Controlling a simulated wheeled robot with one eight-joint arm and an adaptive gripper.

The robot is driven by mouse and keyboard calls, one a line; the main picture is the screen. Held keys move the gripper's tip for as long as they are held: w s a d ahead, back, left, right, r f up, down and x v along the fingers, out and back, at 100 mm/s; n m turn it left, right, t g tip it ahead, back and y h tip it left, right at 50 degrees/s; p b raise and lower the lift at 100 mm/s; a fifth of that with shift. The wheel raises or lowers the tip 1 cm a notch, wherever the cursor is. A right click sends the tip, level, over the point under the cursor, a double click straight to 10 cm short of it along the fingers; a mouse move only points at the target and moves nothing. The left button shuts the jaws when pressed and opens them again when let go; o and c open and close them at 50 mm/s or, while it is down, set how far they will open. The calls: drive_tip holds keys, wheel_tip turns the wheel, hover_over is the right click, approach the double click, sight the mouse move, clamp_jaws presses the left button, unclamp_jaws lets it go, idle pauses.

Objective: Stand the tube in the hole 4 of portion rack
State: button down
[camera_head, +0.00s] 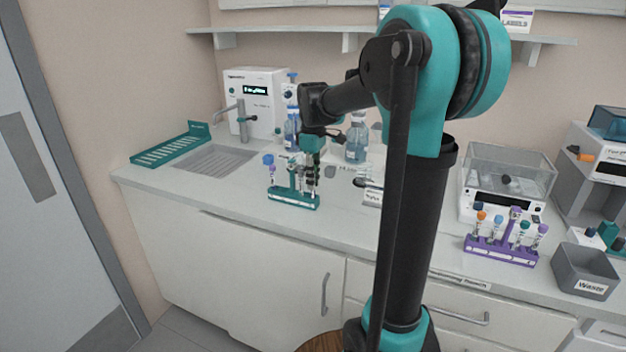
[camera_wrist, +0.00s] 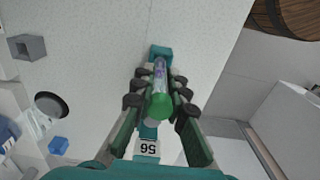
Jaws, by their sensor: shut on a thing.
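My gripper (camera_head: 309,178) is low over a small teal rack (camera_head: 292,200) on the counter, pointing down. In the wrist view my gripper (camera_wrist: 158,92) is shut on a clear tube with a green cap (camera_wrist: 160,106), its fingers on both sides. The tube looks roughly upright, cap toward the camera. Its lower end is hidden, so I cannot tell whether it is in a hole. Part of the teal rack (camera_wrist: 160,53) shows beyond it. A blue-capped tube (camera_head: 269,161) stands at the rack's left end. I cannot read hole numbers or which rack is the portion rack.
A purple rack (camera_head: 500,250) with several capped tubes stands at the right, beside a grey waste bin (camera_head: 586,270) and a balance (camera_head: 508,182). Blue-capped bottles (camera_head: 356,145) stand behind my gripper. A sink (camera_head: 208,160) and a teal tray (camera_head: 168,147) are at the left.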

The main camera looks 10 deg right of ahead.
drive_tip(key=shift+f, duration=0.2)
drive_tip(key=shift+f, duration=0.3)
drive_tip(key=shift+f, duration=0.15)
drive_tip(key=c, duration=1.4)
unclamp_jaws()
drive_tip(key=shift+c, duration=0.2)
wheel_tip(320, 180, up, 12)
drive_tip(key=shift+r, duration=0.1)
drive_tip(key=shift+s, duration=0.15)
